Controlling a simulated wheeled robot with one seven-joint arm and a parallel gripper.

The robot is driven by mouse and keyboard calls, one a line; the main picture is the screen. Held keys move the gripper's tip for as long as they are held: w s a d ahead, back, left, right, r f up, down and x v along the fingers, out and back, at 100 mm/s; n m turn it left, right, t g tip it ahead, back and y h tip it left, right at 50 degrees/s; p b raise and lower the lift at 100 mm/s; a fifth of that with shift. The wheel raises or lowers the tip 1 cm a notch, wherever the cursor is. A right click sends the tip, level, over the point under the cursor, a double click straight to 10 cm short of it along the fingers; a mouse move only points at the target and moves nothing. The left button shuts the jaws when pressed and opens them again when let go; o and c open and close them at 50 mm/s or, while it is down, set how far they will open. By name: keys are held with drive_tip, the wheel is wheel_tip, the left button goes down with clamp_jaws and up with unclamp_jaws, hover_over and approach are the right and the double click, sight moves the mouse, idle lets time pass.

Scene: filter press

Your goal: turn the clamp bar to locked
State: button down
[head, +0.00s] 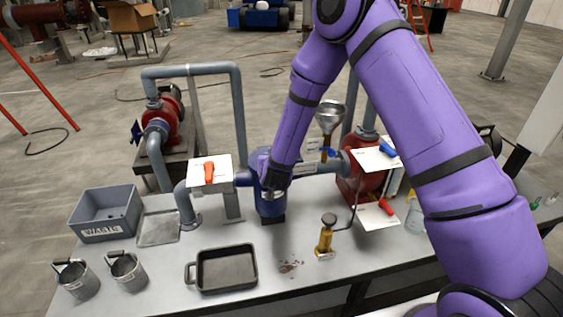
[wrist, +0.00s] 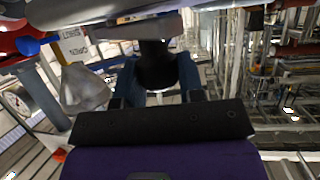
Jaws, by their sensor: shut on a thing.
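My gripper (head: 270,186) reaches down to the top of the blue filter housing (head: 271,207) in the middle of the bench. In the wrist view a dark, rounded piece, apparently the clamp bar's grip (wrist: 156,65), sits between my two blue fingers, which close on it from both sides. The rest of the clamp bar is hidden by my gripper in the head view, so its angle and locked position cannot be read. A grey pipe (wrist: 95,10) crosses the top of the wrist view.
Valve handles sit by white plates: orange (head: 209,171) at left, blue (head: 388,149) and red (head: 386,206) at right.

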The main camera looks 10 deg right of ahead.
drive_tip(key=w+m+h, duration=0.1)
drive_tip(key=h, duration=0.1)
drive_tip(key=w+a+m+g+h, duration=0.1)
drive_tip(key=w+m, duration=0.1)
drive_tip(key=w+a+m+h, duration=0.1)
drive_tip(key=w+m+h, duration=0.1)
drive_tip(key=shift+w+a+g+h, duration=0.1)
drive_tip(key=shift+a+g+h, duration=0.1)
drive_tip(key=shift+g+h, duration=0.15)
drive_tip(key=shift+w+m+g+h, duration=1.05)
drive_tip(key=shift+w+m, duration=0.2)
drive_tip(key=shift+m, duration=0.05)
drive_tip(key=c, duration=0.7)
unclamp_jaws()
drive_tip(key=shift+w, duration=0.1)
drive_tip(key=shift+c, duration=0.2)
drive_tip(key=shift+a, duration=0.1)
drive_tip(key=v, duration=1)
drive_tip(key=shift+s+a, duration=0.2)
drive_tip(key=shift+s, duration=0.1)
drive_tip(key=shift+r, duration=0.1)
drive_tip(key=shift+w+r, duration=0.1)
